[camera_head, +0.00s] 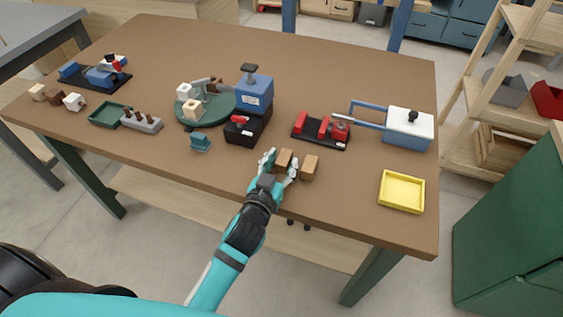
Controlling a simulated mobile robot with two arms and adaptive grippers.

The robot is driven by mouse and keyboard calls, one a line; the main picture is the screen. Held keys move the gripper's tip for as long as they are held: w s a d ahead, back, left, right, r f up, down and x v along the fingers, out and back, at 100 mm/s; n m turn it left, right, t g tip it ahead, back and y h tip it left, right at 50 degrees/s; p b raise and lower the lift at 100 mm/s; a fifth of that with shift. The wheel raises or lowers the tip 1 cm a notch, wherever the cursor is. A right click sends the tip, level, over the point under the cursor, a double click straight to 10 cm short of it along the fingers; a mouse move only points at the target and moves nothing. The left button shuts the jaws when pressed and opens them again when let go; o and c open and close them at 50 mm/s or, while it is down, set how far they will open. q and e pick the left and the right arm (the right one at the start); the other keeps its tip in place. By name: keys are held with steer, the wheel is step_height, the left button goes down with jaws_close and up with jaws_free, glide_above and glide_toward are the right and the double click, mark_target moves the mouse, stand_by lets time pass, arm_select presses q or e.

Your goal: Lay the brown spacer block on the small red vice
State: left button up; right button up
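Two brown blocks lie side by side near the table's front edge, the left one (284,158) slightly darker than the right one (310,167); I cannot tell which is the spacer block. My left gripper (280,164) is at the left block, its fingers spread with one on each side and some gap showing, so it looks open. The block rests on the table. The small red vice (323,130), with red jaws on a dark base, stands behind the blocks and to the right, its top bare. My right gripper is not in view.
A blue-and-white device (408,128) with long blue arms stands right of the vice. A yellow tray (402,191) is at the front right. A blue-and-black machine (254,96) and a green round plate (207,108) stand left. Bare table lies between blocks and vice.

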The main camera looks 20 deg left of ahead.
arm_select(q)
steer(key=shift+o, duration=0.6)
steer(key=shift+r, duration=0.1)
steer(key=shift+s+r, duration=0.1)
steer(key=shift+r, duration=0.05)
steer(key=s+r, duration=0.1)
steer(key=s, duration=1)
steer(key=shift+s+a+r+b, duration=0.2)
steer(key=shift+s+r+b, duration=0.15)
